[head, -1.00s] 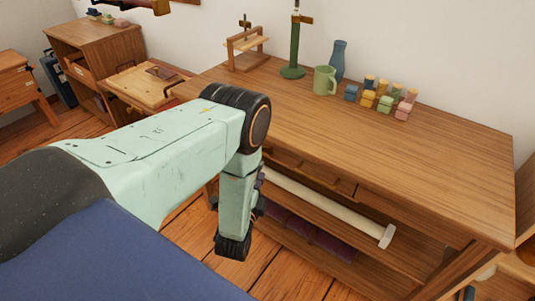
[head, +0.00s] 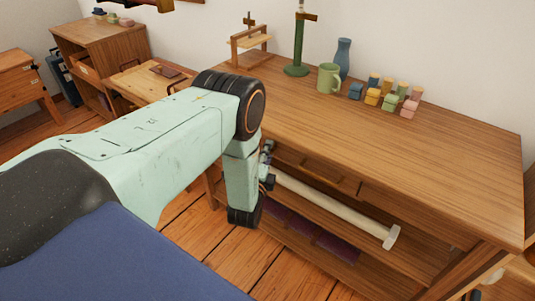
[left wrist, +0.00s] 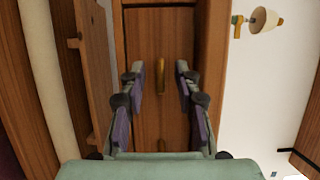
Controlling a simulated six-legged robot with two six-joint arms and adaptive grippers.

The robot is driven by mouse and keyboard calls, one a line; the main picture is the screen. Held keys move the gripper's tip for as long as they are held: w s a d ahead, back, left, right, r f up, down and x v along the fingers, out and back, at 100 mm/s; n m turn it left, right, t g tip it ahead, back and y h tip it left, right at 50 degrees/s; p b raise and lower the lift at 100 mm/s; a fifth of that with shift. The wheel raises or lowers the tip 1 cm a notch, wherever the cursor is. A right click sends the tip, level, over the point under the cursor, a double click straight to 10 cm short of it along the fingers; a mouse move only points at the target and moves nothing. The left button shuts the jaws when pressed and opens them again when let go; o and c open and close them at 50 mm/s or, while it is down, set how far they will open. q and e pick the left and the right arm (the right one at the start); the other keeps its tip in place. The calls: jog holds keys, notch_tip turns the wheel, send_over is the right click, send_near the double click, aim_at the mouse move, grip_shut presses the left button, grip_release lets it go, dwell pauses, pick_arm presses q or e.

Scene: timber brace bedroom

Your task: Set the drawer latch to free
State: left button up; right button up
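The drawer front (head: 312,172) is set under the desk top, with a bar handle (head: 338,183) on it. My left gripper (head: 268,165) is beside the drawer's left end in the head view, mostly hidden by my arm. In the left wrist view, my left gripper (left wrist: 165,85) is open, its two purple-padded fingers apart and nothing between the pads. My right gripper is not in view.
On the desk (head: 440,150) stand a green mug (head: 328,78), a blue vase (head: 343,60), a green stand (head: 298,45) and several coloured blocks (head: 385,97). A pale roll (head: 345,212) lies on the shelf below the drawer. The front of the desk top is clear.

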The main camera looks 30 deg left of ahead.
pick_arm(q)
grip_shut()
dwell(0.6)
jog(key=shift+a+r+n+g+h+p, duration=0.1)
jog(key=shift+n+g+h+p, duration=0.8)
jog(key=shift+n, duration=1.3)
jog(key=shift+a+r+n+g+h+p, duration=0.1)
jog(key=shift+n+g+h+p, duration=0.2)
jog(key=shift+n+h+p, duration=0.95)
jog(key=shift+a+r+n+g+h+p, duration=0.2)
jog(key=shift+n+g+h, duration=0.7)
jog(key=shift+n, duration=2.25)
jog(key=shift+d+t+h, duration=0.15)
jog(key=shift+t+h, duration=0.15)
jog(key=shift+h, duration=0.05)
grip_release()
jog(key=shift+f, duration=0.1)
